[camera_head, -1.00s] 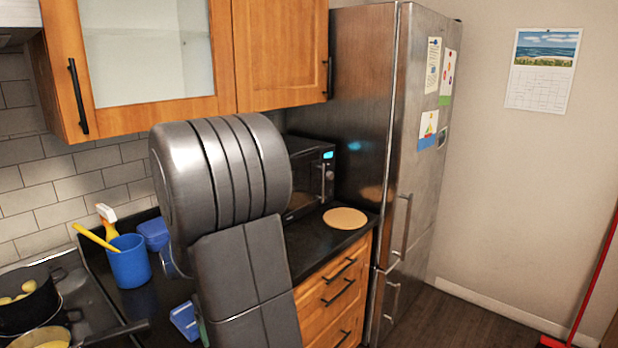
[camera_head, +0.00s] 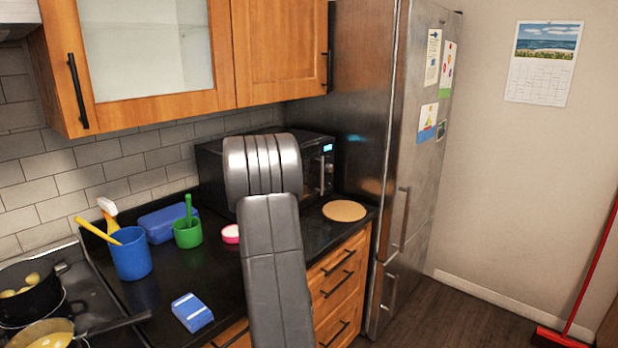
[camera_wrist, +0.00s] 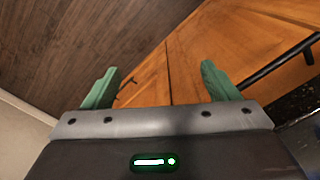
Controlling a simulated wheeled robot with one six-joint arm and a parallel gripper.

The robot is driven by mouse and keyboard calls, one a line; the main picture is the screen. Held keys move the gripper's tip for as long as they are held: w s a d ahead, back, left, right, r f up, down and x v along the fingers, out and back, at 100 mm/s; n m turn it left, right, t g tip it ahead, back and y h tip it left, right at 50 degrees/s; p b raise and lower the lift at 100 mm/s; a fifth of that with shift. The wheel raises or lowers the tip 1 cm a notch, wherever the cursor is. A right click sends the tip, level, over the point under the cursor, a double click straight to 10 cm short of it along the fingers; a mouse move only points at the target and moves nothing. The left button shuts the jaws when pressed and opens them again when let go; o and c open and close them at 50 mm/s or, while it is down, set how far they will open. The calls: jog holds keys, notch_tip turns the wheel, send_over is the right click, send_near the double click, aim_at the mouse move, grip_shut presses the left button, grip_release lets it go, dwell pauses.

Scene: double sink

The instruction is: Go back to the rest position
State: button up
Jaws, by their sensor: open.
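My gripper (camera_wrist: 160,88) shows in the wrist view with its two green fingers spread wide and nothing between them. Beyond the fingers are the wooden cabinet fronts (camera_wrist: 185,60) with dark handles and the wood floor (camera_wrist: 80,45). In the head view my grey arm stands in front of the counter and partly covers the microwave (camera_head: 212,165). My gripper is hidden in the head view.
The counter (camera_head: 215,270) holds a blue cup (camera_head: 131,258), a green cup (camera_head: 187,236), a blue container (camera_head: 160,226), a blue-and-white box (camera_head: 192,312), and a round board (camera_head: 344,211). Pots (camera_head: 28,300) stand on the stove at left. The fridge (camera_head: 400,130) stands right of the counter.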

jog(key=d, duration=0.1)
jog(key=w+d+f+p, duration=0.1)
jog(key=d+m, duration=0.1)
jog(key=shift+w+d+f, duration=0.15)
jog(key=shift+w+d, duration=0.05)
jog(key=shift+w, duration=0.05)
jog(key=shift+s, duration=0.1)
